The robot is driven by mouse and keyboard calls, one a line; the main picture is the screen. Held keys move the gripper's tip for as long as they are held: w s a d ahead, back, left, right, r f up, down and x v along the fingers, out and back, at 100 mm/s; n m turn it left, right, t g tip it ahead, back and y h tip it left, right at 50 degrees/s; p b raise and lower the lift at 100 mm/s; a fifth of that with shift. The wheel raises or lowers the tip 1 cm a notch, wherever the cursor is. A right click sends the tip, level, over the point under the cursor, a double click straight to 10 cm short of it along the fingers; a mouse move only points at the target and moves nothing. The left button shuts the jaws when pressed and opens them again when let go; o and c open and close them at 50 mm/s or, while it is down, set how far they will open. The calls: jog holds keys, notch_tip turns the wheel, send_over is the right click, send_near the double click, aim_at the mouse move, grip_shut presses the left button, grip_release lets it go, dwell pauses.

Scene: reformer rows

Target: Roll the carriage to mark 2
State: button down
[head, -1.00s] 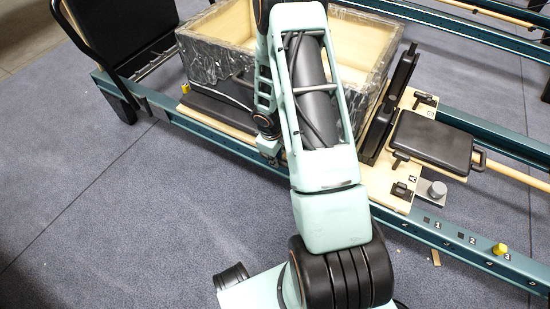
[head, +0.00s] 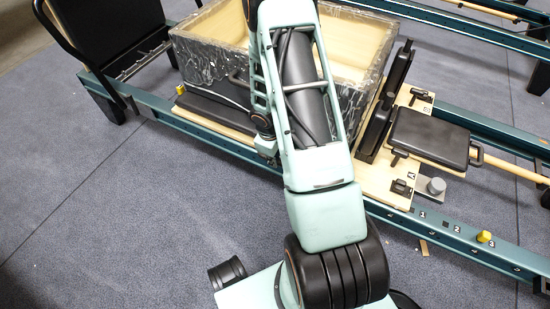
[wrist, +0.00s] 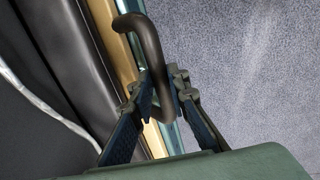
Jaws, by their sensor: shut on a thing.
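The carriage (head: 378,186) is a pale wooden platform on the teal rails, with black pads and a large open box (head: 215,65) riding with it. Marks 1 and 2 (head: 448,228) are small and dark on the near rail, right of the carriage; the platform's near right corner is close to mark 1. In the wrist view, my gripper (wrist: 159,88) is shut on a dark bent handle (wrist: 146,35) beside a black padded edge. In the head view my arm covers part of the box, and the finger contact is hard to see.
A yellow peg (head: 484,236) stands on the near rail to the right of the marks. The floor in front is mostly clear.

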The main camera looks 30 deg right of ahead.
jog(key=c, duration=1.8)
grip_release()
jog(key=shift+c, duration=0.2)
notch_tip(320, 180, up, 12)
jog(key=s+a, duration=0.1)
jog(key=a, duration=0.1)
jog(key=shift+s, duration=0.2)
jog(key=shift+f, duration=0.1)
